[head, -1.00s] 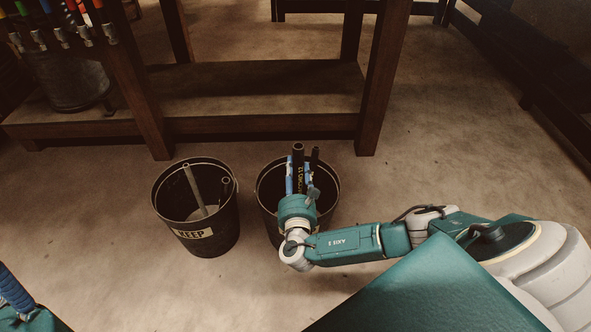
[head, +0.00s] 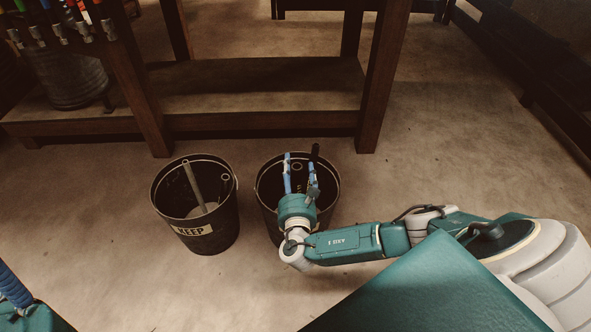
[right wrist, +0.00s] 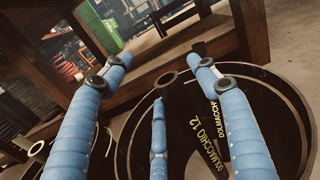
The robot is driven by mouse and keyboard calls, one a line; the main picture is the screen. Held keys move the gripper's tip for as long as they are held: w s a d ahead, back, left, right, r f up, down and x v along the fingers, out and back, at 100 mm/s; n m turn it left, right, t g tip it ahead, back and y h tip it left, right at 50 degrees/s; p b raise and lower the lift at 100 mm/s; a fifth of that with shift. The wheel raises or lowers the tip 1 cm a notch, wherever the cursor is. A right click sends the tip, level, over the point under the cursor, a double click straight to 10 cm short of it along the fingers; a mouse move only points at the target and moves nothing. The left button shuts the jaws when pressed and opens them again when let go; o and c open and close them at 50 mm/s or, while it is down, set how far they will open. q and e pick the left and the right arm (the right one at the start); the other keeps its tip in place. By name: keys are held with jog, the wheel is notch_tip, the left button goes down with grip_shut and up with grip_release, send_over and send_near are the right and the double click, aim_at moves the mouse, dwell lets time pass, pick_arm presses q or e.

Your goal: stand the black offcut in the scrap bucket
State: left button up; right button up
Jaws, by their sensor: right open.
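The black offcut, a hose piece with yellow lettering (right wrist: 188,112), stands tilted inside the right-hand black bucket (head: 264,207); its open end (head: 297,167) shows between my right gripper's fingers in the head view. My right gripper (head: 300,176) is over this bucket with its blue fingers (right wrist: 158,80) spread around the hose, apart from it. Another dark hose (head: 315,151) stands in the same bucket, partly behind a finger.
A black bucket labelled KEEP (head: 229,221) with grey hose pieces (head: 193,185) stands just left. A wooden bench (head: 250,88) with a low shelf is behind both buckets. Hoses with metal fittings (head: 60,38) hang at the upper left. Floor is clear to the right.

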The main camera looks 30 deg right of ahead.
jog(key=v, duration=1.2)
dwell(0.6)
